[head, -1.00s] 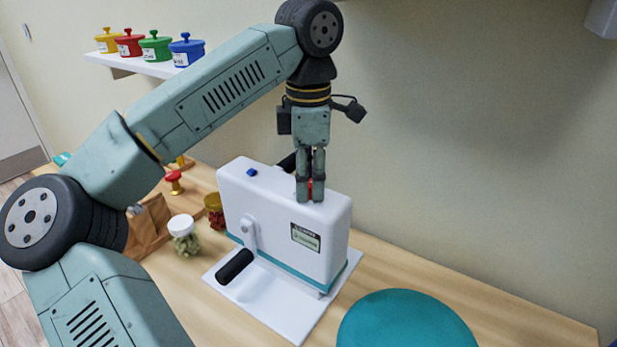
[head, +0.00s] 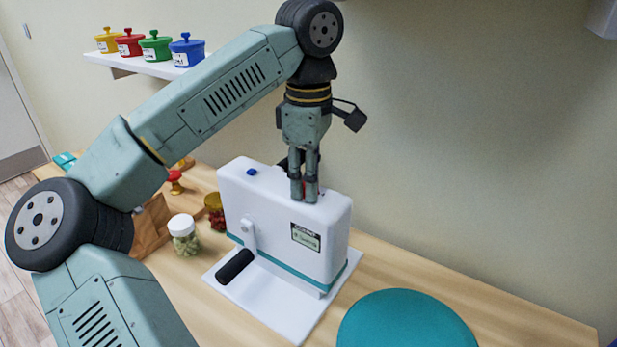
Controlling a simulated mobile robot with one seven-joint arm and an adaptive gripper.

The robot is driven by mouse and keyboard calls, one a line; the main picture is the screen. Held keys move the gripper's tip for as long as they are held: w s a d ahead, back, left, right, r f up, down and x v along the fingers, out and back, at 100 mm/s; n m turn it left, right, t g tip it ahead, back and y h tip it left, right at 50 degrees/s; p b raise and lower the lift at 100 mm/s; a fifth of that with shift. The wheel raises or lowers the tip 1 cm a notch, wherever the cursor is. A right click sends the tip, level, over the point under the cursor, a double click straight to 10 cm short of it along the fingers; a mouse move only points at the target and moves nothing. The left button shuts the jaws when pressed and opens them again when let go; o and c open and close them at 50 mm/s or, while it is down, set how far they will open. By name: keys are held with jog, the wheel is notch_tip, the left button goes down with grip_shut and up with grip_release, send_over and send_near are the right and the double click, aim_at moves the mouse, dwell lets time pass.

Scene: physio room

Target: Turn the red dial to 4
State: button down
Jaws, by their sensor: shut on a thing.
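The red dial (head: 308,188) is on top of the white machine (head: 285,205), toward its right end. My gripper (head: 304,196) points straight down and is shut on the dial. The dial's numbers and pointer are hidden, so I cannot tell its setting. A small blue knob (head: 252,172) sits on the machine's top left. A black-gripped crank (head: 235,266) is on its front, and a label (head: 305,237) is on its front face.
A teal round pad (head: 405,322) lies front right. A wall shelf (head: 140,65) holds several coloured pots. The table right of the machine (head: 440,275) is mostly bare.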

jog(key=c, duration=1.3)
grip_release()
notch_tip(320, 180, up, 8)
jog(key=shift+f, duration=0.25)
